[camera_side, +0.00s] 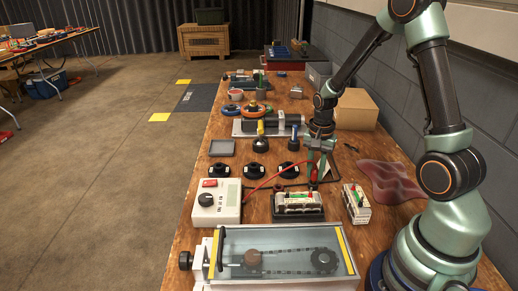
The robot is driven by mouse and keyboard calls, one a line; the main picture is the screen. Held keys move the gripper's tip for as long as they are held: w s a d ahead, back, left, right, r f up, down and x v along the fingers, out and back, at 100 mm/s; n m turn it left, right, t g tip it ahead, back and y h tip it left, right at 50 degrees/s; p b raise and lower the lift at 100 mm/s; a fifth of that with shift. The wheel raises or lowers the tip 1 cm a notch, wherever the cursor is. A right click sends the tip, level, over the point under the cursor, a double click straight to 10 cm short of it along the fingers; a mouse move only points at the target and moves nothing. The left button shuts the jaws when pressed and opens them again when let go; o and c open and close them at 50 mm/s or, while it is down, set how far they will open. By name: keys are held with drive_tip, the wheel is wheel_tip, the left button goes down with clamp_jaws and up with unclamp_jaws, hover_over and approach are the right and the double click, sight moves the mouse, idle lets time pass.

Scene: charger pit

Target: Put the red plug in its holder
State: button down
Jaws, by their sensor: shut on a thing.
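My gripper (315,170) points down over the right middle of the bench, shut on the red plug (314,176); only a small red part of the plug shows below the fingers. A red cable (262,186) runs from the white charger box (229,201) up to the gripper. Several round black pieces (254,172) stand in a row left of the gripper; I cannot tell whether one of them is the plug's holder. A battery pack in a black tray (298,214) lies below the gripper in the picture.
A second battery pack (356,203) stands right of the tray, with a crumpled reddish cloth (391,182) beyond it. A clear-lidded chain box (280,252) fills the near end. A cardboard box (356,110) stands behind the gripper. A grey square dish (221,148) lies at left.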

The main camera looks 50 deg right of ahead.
drive_tip(key=shift+f, duration=0.55)
drive_tip(key=c, duration=0.6)
unclamp_jaws()
wheel_tip(320, 180, up, 12)
drive_tip(key=shift+r, duration=0.1)
drive_tip(key=shift+s+a+r+n+t, duration=0.95)
drive_tip(key=shift+a+r+n, duration=0.8)
drive_tip(key=shift+a+n, duration=0.7)
drive_tip(key=shift+s+a+r+n+t, duration=0.9)
drive_tip(key=shift+a+r+n, duration=0.85)
drive_tip(key=shift+a+n, duration=0.7)
drive_tip(key=shift+s+a+r+n+t, duration=0.95)
drive_tip(key=shift+a+r+n, duration=0.8)
drive_tip(key=shift+a+n, duration=0.7)
